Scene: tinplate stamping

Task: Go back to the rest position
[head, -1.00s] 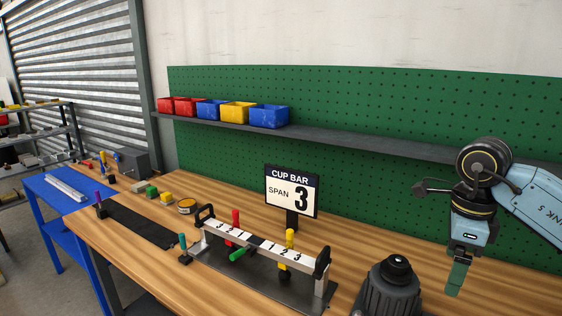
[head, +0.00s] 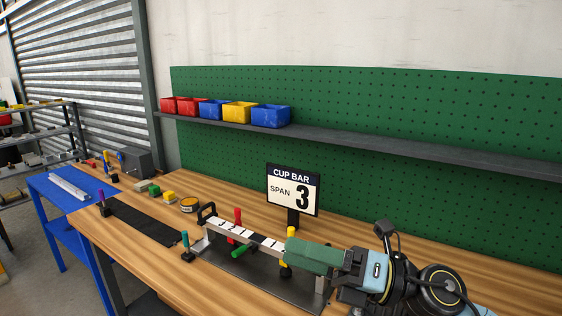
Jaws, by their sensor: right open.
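My right gripper (head: 292,252) reaches in from the lower right and points left, its green fingers in front of the right part of the cup bar fixture. It is open; no held thing shows in it. The fixture has a white numbered bar (head: 216,226) with a black end handle, on a dark base plate (head: 232,268). A red-handled clamp (head: 237,217) and a green handle (head: 241,251) stand at the bar. A yellow handle (head: 291,231) shows just above my fingers. The bar's right end is hidden by my gripper. My left gripper is not in view.
A "CUP BAR SPAN 3" sign (head: 292,190) stands behind the fixture. A dark mat (head: 140,220), small blocks and a round tin (head: 189,205) lie to the left. A shelf (head: 350,144) with coloured bins crosses the green pegboard. The wooden bench behind my right arm is clear.

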